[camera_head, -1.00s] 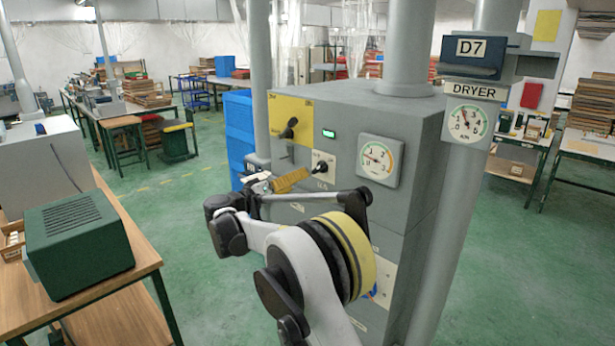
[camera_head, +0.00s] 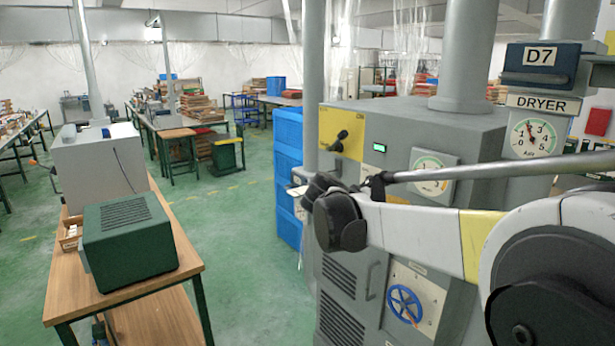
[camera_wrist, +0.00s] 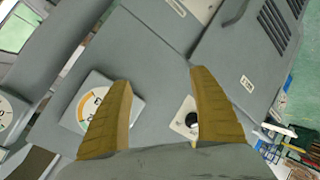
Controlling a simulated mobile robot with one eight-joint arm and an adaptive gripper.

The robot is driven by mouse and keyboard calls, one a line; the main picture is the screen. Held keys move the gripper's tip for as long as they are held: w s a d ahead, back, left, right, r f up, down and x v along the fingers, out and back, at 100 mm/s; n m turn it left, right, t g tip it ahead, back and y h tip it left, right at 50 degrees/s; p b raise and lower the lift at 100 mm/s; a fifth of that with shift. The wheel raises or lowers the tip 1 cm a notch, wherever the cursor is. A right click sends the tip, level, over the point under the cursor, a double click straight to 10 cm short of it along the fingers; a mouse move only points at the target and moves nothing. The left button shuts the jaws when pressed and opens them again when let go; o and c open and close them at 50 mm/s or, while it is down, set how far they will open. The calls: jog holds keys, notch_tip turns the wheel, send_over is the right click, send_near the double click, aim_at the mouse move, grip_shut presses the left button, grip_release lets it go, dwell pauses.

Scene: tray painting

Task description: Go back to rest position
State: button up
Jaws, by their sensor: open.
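My gripper (camera_wrist: 161,80) is open in the wrist view, its two ochre ribbed fingers spread with nothing between them. Beyond them is the tilted grey face of the dryer cabinet, with a dial (camera_wrist: 95,103) behind the left finger and a black knob (camera_wrist: 190,120) on a pale plate near the right finger. In the head view the dryer cabinet (camera_head: 425,135) stands right of centre. My folded arm crosses in front of it at the right. The gripper fingers are not visible there.
A wooden table (camera_head: 65,285) with a green box (camera_head: 128,240) stands at the left. Blue crates (camera_head: 288,165) stand left of the cabinet. A grey post (camera_head: 313,75) rises beside them. Green floor between table and cabinet is clear.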

jog(key=s+d+f+g+y+b, duration=0.1)
jog(key=s+f+y+b, duration=0.15)
jog(key=s, duration=0.65)
jog(key=s+d+f+y+b, duration=0.15)
jog(key=s+f, duration=0.25)
jog(key=s, duration=0.5)
jog(key=s+a+f+y+b, duration=0.1)
jog(key=s+a+f+y, duration=0.1)
jog(key=s+f, duration=0.3)
jog(key=s+a+f+y+b, duration=0.1)
jog(key=s+a+f+y, duration=0.1)
jog(key=s+f, duration=0.4)
jog(key=s+y, duration=0.1)
jog(key=s, duration=0.4)
jog(key=shift+s+n, duration=0.15)
jog(key=shift+n, duration=0.15)
jog(key=shift+a+f+t, duration=0.1)
jog(key=shift+t, duration=0.2)
